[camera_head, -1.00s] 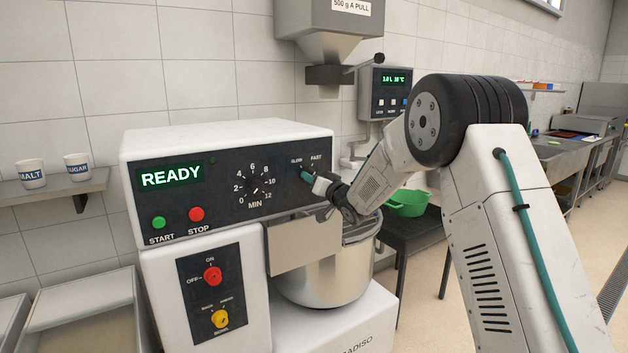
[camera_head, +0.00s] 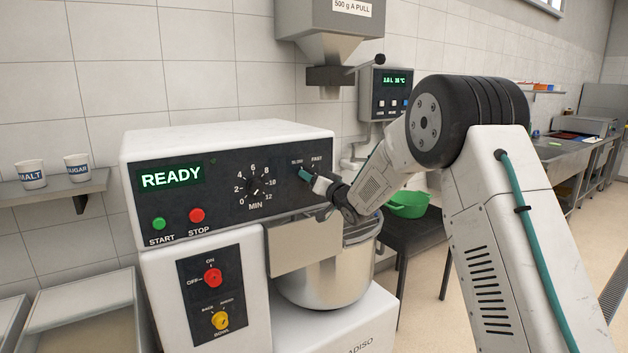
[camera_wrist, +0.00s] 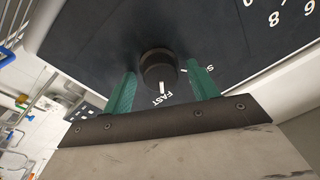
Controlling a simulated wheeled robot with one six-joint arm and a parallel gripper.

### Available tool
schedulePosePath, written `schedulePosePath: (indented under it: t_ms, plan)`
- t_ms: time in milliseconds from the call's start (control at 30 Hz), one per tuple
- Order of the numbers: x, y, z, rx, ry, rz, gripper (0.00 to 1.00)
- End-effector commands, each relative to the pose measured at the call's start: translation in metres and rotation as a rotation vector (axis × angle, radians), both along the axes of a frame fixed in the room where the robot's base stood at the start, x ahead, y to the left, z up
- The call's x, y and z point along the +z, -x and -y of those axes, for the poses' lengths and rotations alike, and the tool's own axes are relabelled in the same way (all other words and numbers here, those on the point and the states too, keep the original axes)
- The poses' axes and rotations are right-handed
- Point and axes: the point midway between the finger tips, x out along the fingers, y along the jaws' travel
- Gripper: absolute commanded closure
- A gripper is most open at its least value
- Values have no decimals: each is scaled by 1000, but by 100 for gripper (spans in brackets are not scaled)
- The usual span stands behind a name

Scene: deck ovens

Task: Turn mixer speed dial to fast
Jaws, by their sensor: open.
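The mixer speed dial (camera_wrist: 158,68) is a round black knob on the dark panel, with the FAST label below it in the wrist view. The SLOW label is partly hidden by the right finger. My gripper (camera_wrist: 163,88) is open, its green fingers on either side of the dial with gaps visible. In the head view, my gripper (camera_head: 305,174) is at the panel and hides the dial.
The mixer (camera_head: 225,133) reads READY. A timer dial (camera_head: 254,187) is left of my gripper; green START (camera_head: 159,224) and red STOP (camera_head: 197,215) buttons are lower left. The steel bowl (camera_head: 325,278) stands below. A hopper (camera_head: 328,40) hangs above and behind.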

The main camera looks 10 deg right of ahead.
Motion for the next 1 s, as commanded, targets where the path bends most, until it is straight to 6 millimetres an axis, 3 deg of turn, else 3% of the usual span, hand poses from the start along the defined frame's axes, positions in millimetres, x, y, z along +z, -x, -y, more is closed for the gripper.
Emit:
schedulePosePath:
  t_ms: [500, 1000]
  plan:
    - [-6, 65, 23, 0, 0, 1, 41]
    - [-13, 70, 28, -13, 37, -15, 41]
